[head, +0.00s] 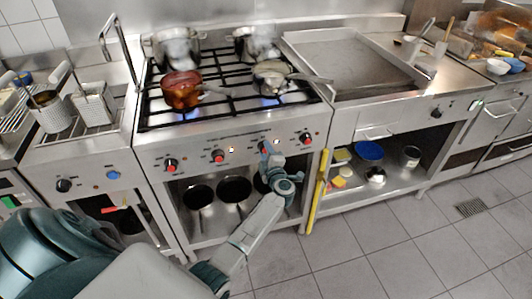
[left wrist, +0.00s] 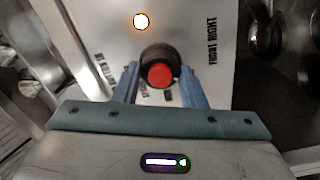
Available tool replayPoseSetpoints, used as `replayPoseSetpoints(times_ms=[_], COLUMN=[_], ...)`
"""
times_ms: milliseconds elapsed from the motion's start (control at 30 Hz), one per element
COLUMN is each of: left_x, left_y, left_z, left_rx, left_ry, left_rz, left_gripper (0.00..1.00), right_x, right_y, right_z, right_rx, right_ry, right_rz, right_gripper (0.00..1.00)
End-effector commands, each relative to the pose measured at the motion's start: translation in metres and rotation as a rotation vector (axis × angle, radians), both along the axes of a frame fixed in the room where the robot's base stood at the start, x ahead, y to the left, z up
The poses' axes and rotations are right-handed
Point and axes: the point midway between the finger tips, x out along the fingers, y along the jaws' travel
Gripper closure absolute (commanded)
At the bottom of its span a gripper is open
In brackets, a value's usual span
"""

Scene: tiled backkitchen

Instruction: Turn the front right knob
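The front right knob (left wrist: 160,75), dark with a red cap, shows in the left wrist view beside the printed label "FRONT RIGHT". My left gripper (left wrist: 160,85) has one finger on each side of this knob. Both fingers seem to touch its sides. In the head view my left gripper (head: 268,151) is at the stove's front panel (head: 190,148) and covers most of the knob there. Other red-marked knobs show along the panel, such as one at the right end (head: 305,138). My right gripper is not in view.
A red pot (head: 182,90) and a pale pan (head: 271,75) sit on the lit burners, handles pointing right. Pans (head: 234,189) are on the shelf below. A yellow bar (head: 318,192) stands right of the stove. Indicator lights (left wrist: 141,21) glow on the panel.

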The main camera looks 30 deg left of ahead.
Motion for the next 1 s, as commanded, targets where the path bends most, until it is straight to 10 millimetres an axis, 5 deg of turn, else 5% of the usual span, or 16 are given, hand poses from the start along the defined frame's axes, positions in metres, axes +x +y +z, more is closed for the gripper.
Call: replayPoseSetpoints(times_ms=[100,467,1000], left_x=[0.0,-0.003,-0.063], left_y=[0.0,-0.004,-0.075], left_z=[-0.001,-0.001,-0.002], left_rx=[-0.002,-0.001,-0.004], left_ry=[0.001,0.001,0.001], left_rz=[0.0,-0.001,-0.001], left_gripper=[0.41,0.41,0.41], right_x=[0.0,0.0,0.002], right_y=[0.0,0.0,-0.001], right_z=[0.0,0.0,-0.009], right_rx=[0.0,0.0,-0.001], right_ry=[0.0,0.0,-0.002], right_rz=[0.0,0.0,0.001], right_gripper=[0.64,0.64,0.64])
